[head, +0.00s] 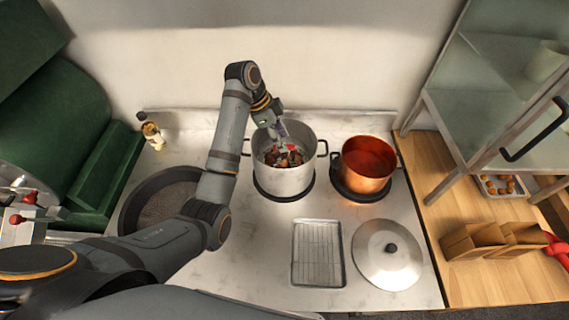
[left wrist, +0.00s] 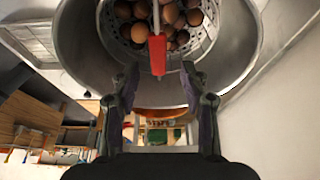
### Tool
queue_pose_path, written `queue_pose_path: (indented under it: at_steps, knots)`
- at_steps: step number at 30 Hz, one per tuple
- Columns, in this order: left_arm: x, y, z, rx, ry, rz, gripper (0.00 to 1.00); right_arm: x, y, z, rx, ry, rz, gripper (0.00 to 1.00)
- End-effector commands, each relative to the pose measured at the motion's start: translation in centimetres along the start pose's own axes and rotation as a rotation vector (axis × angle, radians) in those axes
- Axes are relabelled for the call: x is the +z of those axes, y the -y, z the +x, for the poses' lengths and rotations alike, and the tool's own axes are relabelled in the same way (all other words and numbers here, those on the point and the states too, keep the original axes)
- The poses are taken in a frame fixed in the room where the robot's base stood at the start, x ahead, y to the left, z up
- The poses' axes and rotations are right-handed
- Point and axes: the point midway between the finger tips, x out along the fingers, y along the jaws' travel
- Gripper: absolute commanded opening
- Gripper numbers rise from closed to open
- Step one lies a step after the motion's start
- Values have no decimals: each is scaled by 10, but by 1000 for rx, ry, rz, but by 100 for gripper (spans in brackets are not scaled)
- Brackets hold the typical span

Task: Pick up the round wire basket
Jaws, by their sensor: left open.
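My left gripper (left wrist: 160,77) is open, with one finger on each side of the red grip in the picture. I cannot tell whether they touch. In the head view the left gripper (head: 279,131) reaches down over the pot, hiding part of the basket. My right gripper is not seen.
A copper pot (head: 366,170) stands right of the silver pot. A wire-rack tray (head: 318,254) and a round lid (head: 388,254) lie in front. A dark round pan (head: 160,199) is at left, a small bottle (head: 150,132) behind it. A glass cabinet (head: 500,100) stands at right.

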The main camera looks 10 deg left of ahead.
Motion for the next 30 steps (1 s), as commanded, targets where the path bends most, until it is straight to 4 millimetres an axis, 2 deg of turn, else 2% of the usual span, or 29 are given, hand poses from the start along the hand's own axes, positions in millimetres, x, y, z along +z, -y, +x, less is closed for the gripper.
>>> queue_pose_path:
  at_steps: [4,9,12,16,26,30]
  knots:
    - [0,-1,21,9,0,-3,45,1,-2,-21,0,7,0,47]
    - [1,0,44,4,0,0,45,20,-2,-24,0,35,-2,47]
    - [2,0,48,2,0,0,45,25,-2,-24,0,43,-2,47]
    - [2,0,48,2,0,0,45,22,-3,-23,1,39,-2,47]
    - [2,0,47,2,0,0,0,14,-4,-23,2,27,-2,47]
    - [2,0,47,2,0,0,0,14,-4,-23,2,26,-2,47]
